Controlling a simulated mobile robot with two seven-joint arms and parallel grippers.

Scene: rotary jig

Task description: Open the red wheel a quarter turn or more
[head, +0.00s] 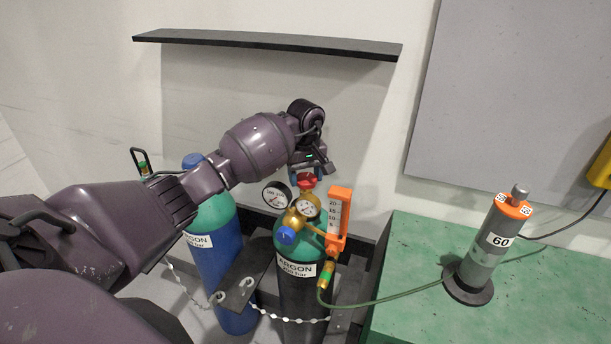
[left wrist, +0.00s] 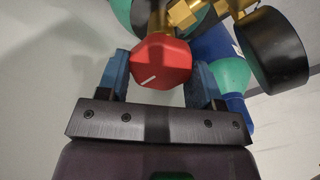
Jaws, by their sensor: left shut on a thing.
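The red wheel (head: 306,181) sits on top of the brass valve of the green-topped argon cylinder (head: 299,269) in the head view. In the left wrist view the red wheel (left wrist: 161,62) is a faceted knob with a white line mark pointing toward the lower left. My left gripper (head: 308,173) reaches down to the wheel from above. In the left wrist view its two blue fingers (left wrist: 158,75) stand on either side of the wheel, shut on it. The arm hides part of the wheel in the head view. My right gripper is in neither view.
Pressure gauges (head: 307,206) and an orange-framed flowmeter (head: 338,217) crowd the valve. A blue cylinder (head: 222,270) stands to the left, behind a chain (head: 290,319). A grey cylinder marked 60 (head: 487,251) stands on the green bench (head: 420,260). A dark shelf (head: 270,41) hangs above.

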